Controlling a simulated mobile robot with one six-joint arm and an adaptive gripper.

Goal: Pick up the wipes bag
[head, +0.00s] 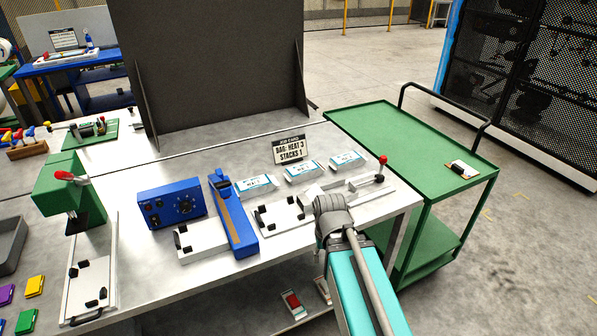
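Three white packets with blue print, which look like wipes bags, lie in a slanting row on the grey workbench. They are a left one (255,186), a middle one (302,172) and a right one (347,160). I cannot tell which one the task means. My gripper (322,198) is at the end of my teal arm, in front of the middle and right packets in the picture. Its fingers are hidden or too small to make out, and no packet is visibly held.
A job card (290,150) reading "BAG: HEAT 3 STACKS 1" stands behind the packets. A blue sealer (233,215), a blue control box (171,204) and a red-knobbed lever (382,168) stand nearby. A green cart (405,135) is at right. A dark panel (215,70) rises behind.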

